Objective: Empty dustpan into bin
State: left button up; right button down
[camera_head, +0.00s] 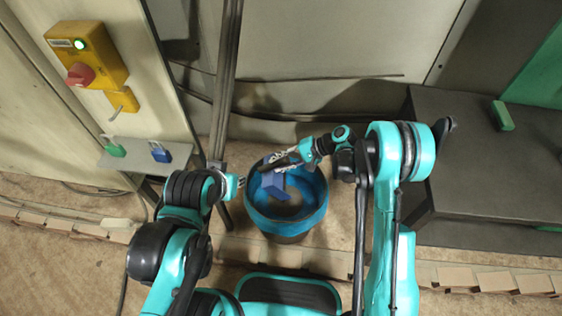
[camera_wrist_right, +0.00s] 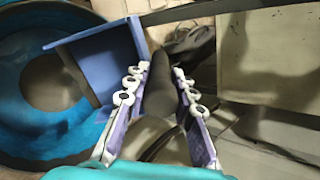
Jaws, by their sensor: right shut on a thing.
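The blue dustpan (camera_head: 274,186) is over the opening of the round blue bin (camera_head: 288,226), tilted, in the head view. My right gripper (camera_head: 276,164) is shut on its dark handle, above the bin's far side. In the right wrist view, the fingers of this gripper (camera_wrist_right: 160,98) flank the handle, and the blue pan (camera_wrist_right: 106,58) extends left over the bin (camera_wrist_right: 30,146). I cannot make out any debris in the pan or bin. My left gripper (camera_head: 238,184) is beside the bin's left rim; its fingers are too small to read.
A dark table (camera_head: 470,150) stands at the right with a green block (camera_head: 502,115) on it. A yellow switch box (camera_head: 86,54) is on the panel at upper left, above a small shelf (camera_head: 146,155) with padlocks. A metal post (camera_head: 224,90) rises behind the bin's left side.

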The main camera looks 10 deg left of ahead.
jog(key=shift+s+a, duration=0.15)
jog(key=shift+a, duration=0.3)
jog(key=shift+a+r+h+p, duration=0.4)
jog(key=shift+a+r+p, duration=0.05)
jog(key=shift+r+p, duration=0.2)
jog(key=shift+a+r+h+p, duration=0.4)
jog(key=shift+a+r+p, duration=0.05)
jog(key=shift+r+p, duration=0.15)
jog(key=shift+s+a+f+h+p, duration=0.1)
jog(key=shift+s+a+h+p, duration=0.1)
jog(key=shift+a+h, duration=0.3)
jog(key=shift+s+a+f+h+p, duration=0.1)
jog(key=shift+a+h+p, duration=0.15)
jog(key=shift+a, duration=0.4)
jog(key=a+f+t+h+b, duration=0.1)
jog(key=a+f+h, duration=0.3)
jog(key=a+h, duration=0.3)
jog(key=shift+s+a+f+h, duration=0.25)
jog(key=shift+a+f+h, duration=0.1)
jog(key=shift+a, duration=0.3)
